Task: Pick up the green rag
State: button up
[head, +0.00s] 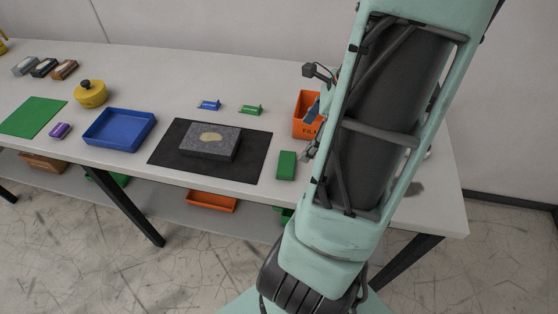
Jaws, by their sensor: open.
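A small green folded rectangle (286,165), which looks like the green rag, lies on the table just right of the black mat (167,155). A larger flat green sheet (33,117) lies at the far left of the table and looks more like a mat. My gripper (308,152) shows only partly at the left edge of my arm, above the table and close to the right of the folded green piece. It is open, and I see nothing held in it. My arm hides most of it.
A grey stone slab (210,143) with a tan patch lies on the black mat. An orange bin (305,128) stands behind my gripper. A blue tray (119,146), yellow pot (91,94), purple item (60,131), small blue item (209,105) and small green item (250,110) are farther left.

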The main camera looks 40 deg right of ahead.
aim_at(287, 162)
jog(key=x, duration=1)
jog(key=shift+a+f, duration=0.3)
jog(key=shift+a, duration=0.1)
jog(key=c, duration=1.1)
jog(key=shift+o, duration=0.2)
jog(key=shift+r, duration=0.15)
